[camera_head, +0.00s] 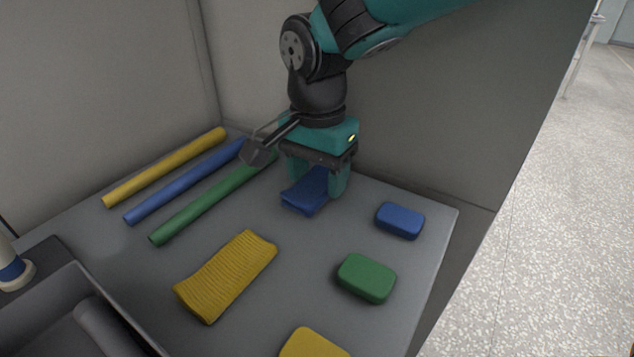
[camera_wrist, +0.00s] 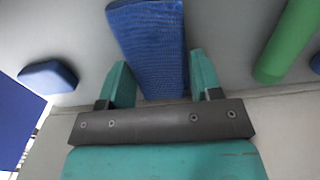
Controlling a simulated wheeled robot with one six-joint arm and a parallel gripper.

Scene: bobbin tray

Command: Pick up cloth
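A blue ribbed cloth (camera_head: 305,194) lies at the back of the grey table, partly hidden by my gripper. My gripper (camera_head: 318,184) points down over it with its two teal fingers set wide apart. A yellow ribbed cloth (camera_head: 228,275) lies flat nearer the front, clear of my gripper.
Yellow (camera_head: 165,167), blue (camera_head: 185,182) and green (camera_head: 205,202) rods lie at the left. Blue (camera_head: 400,220), green (camera_head: 367,278) and yellow (camera_head: 314,344) blocks lie at the right. A dark tray (camera_head: 100,292) stands front left. Walls close the back and left.

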